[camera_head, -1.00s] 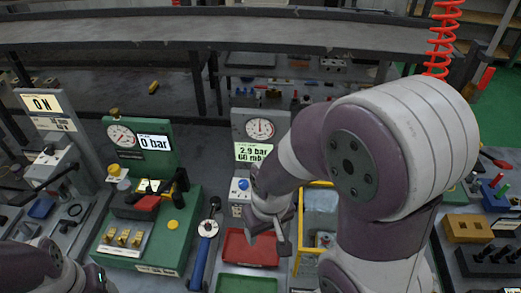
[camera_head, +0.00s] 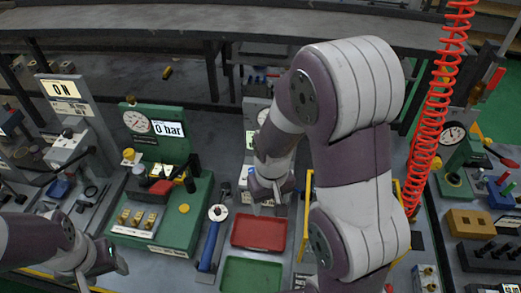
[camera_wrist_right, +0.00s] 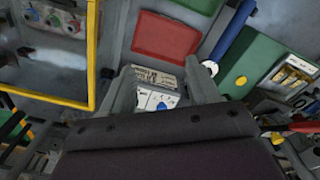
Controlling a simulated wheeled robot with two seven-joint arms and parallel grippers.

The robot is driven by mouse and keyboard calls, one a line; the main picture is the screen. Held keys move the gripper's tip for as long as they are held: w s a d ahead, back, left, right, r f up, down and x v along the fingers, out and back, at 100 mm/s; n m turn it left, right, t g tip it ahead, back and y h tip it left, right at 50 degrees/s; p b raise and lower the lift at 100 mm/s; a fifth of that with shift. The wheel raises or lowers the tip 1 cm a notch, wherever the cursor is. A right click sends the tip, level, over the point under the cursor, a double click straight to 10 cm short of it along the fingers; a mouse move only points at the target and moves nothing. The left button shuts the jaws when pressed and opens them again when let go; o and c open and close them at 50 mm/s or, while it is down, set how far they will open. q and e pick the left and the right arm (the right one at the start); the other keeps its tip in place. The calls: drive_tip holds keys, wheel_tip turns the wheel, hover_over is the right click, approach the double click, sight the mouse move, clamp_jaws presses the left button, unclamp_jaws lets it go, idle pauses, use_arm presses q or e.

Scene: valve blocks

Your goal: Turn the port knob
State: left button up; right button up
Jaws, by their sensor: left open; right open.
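A blue knob (camera_wrist_right: 163,106) sits on a small pale box (camera_wrist_right: 153,92) with printed labels in the right wrist view. The box shows between the two fingers of my right gripper (camera_wrist_right: 160,85), which is open and empty; I cannot tell the gap to the knob. In the head view, my right gripper (camera_head: 268,203) hangs in front of the grey gauge panel (camera_head: 250,108) and hides most of that station. Which knob is the port knob is not marked legibly. My left gripper (camera_head: 108,272) is open at the lower left, apart from the stations.
A green station (camera_head: 160,222) with a gauge and a "0 bar" display stands left of centre. A blue-handled tool (camera_head: 210,245), a red tray (camera_head: 258,232) and a green tray (camera_head: 250,274) lie near my right gripper. A red coiled hose (camera_head: 430,120) hangs at the right.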

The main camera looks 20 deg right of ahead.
sight(253, 168)
drive_tip(key=w+d+m+p, duration=0.1)
drive_tip(key=w+d+m, duration=0.1)
drive_tip(key=w, duration=0.9)
drive_tip(key=w+d+m+p, duration=0.2)
drive_tip(key=w+m, duration=0.1)
drive_tip(key=w, duration=0.8)
drive_tip(key=f+p, duration=0.1)
drive_tip(key=f, duration=0.3)
drive_tip(key=f+p, duration=0.1)
drive_tip(key=f, duration=0.2)
drive_tip(key=s+f+p, duration=0.1)
drive_tip(key=f+p, duration=0.1)
drive_tip(key=f, duration=0.2)
drive_tip(key=shift+f, duration=0.3)
drive_tip(key=shift+s+f, duration=0.15)
drive_tip(key=shift+f, duration=0.35)
use_arm(q)
wheel_tip(253, 168, up, 9)
drive_tip(key=shift+w, duration=0.2)
drive_tip(key=shift+f, duration=0.15)
use_arm(e)
drive_tip(key=shift+c, duration=0.2)
use_arm(q)
drive_tip(key=shift+w+d, duration=0.1)
use_arm(e)
drive_tip(key=c, duration=1)
